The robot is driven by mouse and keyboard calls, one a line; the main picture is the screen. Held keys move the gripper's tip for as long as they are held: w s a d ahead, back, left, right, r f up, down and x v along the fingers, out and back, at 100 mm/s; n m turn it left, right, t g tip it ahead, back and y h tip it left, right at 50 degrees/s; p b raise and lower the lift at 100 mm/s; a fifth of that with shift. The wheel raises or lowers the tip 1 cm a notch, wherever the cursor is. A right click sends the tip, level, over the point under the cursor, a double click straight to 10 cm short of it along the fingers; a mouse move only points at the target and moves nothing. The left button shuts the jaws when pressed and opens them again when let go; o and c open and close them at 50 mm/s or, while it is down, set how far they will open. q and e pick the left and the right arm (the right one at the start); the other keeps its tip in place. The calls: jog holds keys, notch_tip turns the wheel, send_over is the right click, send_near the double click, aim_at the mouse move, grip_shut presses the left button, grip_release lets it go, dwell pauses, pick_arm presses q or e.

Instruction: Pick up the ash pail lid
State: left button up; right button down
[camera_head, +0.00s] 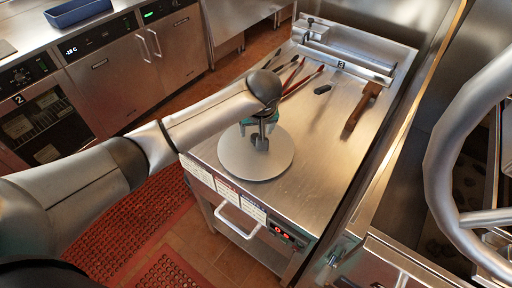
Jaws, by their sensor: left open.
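The ash pail lid (240,166) is a round, flat, light-grey disc. It lies near the front left corner of the steel worktop (310,157). My left gripper (260,146) is directly over the middle of the lid, pointing down, with its jaws open. The gripper and wrist cover the lid's centre, so I cannot tell whether a handle is between the fingers or whether they touch the lid. My right gripper is not in view.
Several long-handled tools (300,82) lie behind the lid. A small black object (322,89) and a brown wooden-handled tool (362,108) lie to the right. A large curved metal tube (436,150) stands at the far right. The worktop right of the lid is clear.

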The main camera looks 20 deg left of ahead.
aim_at(256, 136)
pick_arm(q)
jog(key=x, duration=0.4)
jog(key=shift+s+d+f+b, duration=0.1)
jog(key=shift+s+d+b, duration=0.1)
jog(key=shift+s+b, duration=0.1)
grip_shut()
dwell(0.3)
